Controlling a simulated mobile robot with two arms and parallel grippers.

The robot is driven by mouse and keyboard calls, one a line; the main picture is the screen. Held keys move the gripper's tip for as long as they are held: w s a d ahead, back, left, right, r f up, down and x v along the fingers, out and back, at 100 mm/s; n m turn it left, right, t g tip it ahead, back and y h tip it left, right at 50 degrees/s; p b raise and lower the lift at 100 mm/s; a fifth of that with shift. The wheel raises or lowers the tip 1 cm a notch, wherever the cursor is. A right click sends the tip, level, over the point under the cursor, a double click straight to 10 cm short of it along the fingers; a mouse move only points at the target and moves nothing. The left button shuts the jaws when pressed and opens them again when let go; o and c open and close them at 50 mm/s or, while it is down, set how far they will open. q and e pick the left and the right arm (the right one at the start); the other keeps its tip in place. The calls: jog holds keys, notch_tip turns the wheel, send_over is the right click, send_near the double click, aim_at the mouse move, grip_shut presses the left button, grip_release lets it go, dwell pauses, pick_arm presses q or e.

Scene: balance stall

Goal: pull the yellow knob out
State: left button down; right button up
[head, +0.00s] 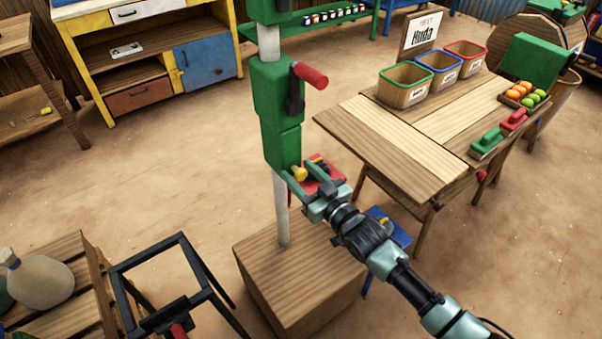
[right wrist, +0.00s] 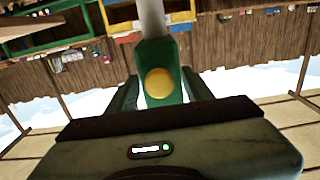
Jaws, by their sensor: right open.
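The yellow knob (head: 299,174) sits low on the green column body (head: 281,125), which is carried on a white pole (head: 281,215). In the right wrist view the knob (right wrist: 159,83) shows as a round yellow face on the green body, between the two fingers. My right gripper (head: 296,181) is open, with its fingertips at the knob, one on each side. I cannot tell whether the fingers touch it. My left gripper is not in view.
A red handle (head: 310,75) sticks out from the green body above the knob. The pole stands on a wooden block (head: 300,270). A wooden table (head: 375,140) with rimmed bins stands at the right. A black frame (head: 170,275) stands at the lower left.

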grip_shut()
dwell(1.3)
